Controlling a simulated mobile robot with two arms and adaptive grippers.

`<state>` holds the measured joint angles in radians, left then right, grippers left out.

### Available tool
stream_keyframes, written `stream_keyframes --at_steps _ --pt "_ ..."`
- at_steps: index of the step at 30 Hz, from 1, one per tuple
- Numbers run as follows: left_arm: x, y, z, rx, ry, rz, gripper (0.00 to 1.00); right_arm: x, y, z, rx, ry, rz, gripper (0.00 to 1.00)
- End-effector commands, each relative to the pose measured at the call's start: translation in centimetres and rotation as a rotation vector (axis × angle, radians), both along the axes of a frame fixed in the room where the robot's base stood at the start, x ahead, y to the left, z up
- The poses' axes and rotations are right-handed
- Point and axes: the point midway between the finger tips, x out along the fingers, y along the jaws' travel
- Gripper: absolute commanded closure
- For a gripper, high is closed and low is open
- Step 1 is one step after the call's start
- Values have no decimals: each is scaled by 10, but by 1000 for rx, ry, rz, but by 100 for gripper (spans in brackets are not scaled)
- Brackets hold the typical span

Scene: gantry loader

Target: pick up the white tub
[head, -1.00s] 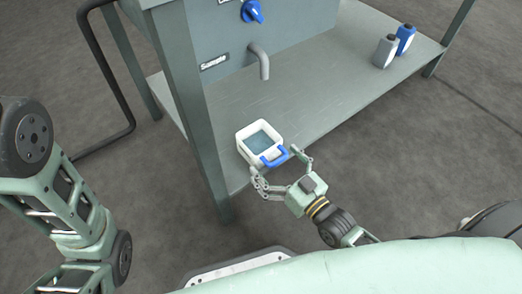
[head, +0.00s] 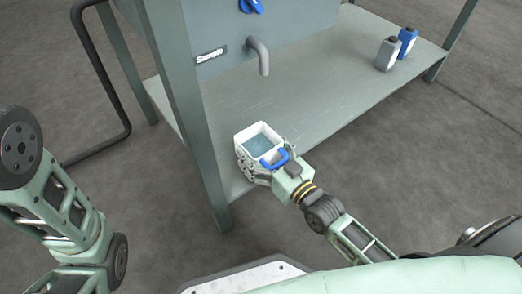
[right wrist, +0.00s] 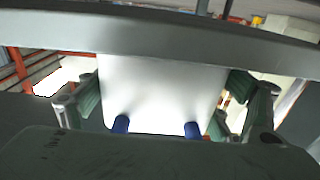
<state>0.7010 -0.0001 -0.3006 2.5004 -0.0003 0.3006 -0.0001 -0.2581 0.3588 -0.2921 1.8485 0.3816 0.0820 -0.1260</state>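My right gripper (head: 266,167) is at the tub with a finger on either side. In the right wrist view the tub's white wall (right wrist: 163,88) fills the space between the spread fingers. The pads are close to its sides; firm contact is not visible. My left arm is at the left of the head view; its gripper is out of view.
The spout (head: 260,57) hangs above and behind the tub. A corner post (head: 188,110) rises just left of it. The shelf (head: 325,90) between is clear.

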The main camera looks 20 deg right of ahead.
Motion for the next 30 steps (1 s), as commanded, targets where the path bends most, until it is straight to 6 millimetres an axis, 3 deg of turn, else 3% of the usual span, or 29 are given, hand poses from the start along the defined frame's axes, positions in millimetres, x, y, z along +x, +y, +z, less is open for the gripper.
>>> stream_keyframes --at_steps 10,22,30 --pt "0 0 0 0 0 0 100 0 0 -1 0 1 0 51" --pt "0 0 7 0 1 0 100 0 0 8 -1 -1 0 51" --pt "0 0 41 0 0 0 100 0 0 44 1 -2 -2 51"
